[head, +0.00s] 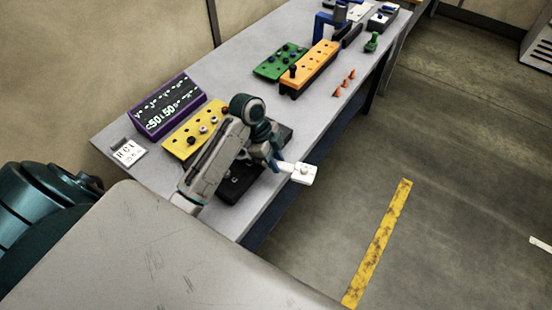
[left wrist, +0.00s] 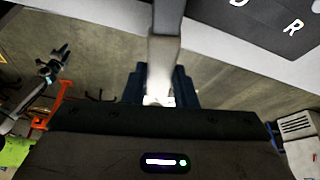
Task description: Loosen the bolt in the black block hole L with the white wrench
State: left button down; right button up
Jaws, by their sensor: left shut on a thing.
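My left gripper (head: 279,163) is shut on the white wrench (head: 303,174). The wrench's pale block-like end sticks out to the right, over the table's front edge. In the left wrist view the wrench (left wrist: 163,62) runs up between my dark fingers (left wrist: 160,85). The black block (head: 238,186) lies on the table under and behind my left arm, which hides much of it. In the left wrist view a corner of the black block (left wrist: 268,20) shows white letters, D and R. Hole L and its bolt cannot be made out. My right gripper is not seen for sure.
A yellow block (head: 181,144) with knobs and a purple-framed display (head: 168,106) stand left of my arm.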

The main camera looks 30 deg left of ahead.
pick_arm(q)
jog(key=shift+f, duration=0.1)
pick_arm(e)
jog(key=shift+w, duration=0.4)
pick_arm(q)
jog(key=shift+f, duration=0.1)
jog(key=shift+f+b, duration=0.3)
jog(key=shift+f, duration=0.3)
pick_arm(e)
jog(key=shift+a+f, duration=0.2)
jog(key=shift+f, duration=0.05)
pick_arm(q)
jog(key=shift+w+a+r+n+p, duration=0.1)
jog(key=shift+w+r+n+p, duration=0.1)
jog(key=shift+w+n+p, duration=0.3)
jog(key=shift+w+a+n+t+p, duration=0.15)
jog(key=shift+w+n+t+p, duration=0.25)
jog(key=shift+n, duration=0.1)
jog(key=shift+w+a+f, duration=0.1)
jog(key=shift+w+f, duration=0.05)
jog(key=shift+w, duration=0.1)
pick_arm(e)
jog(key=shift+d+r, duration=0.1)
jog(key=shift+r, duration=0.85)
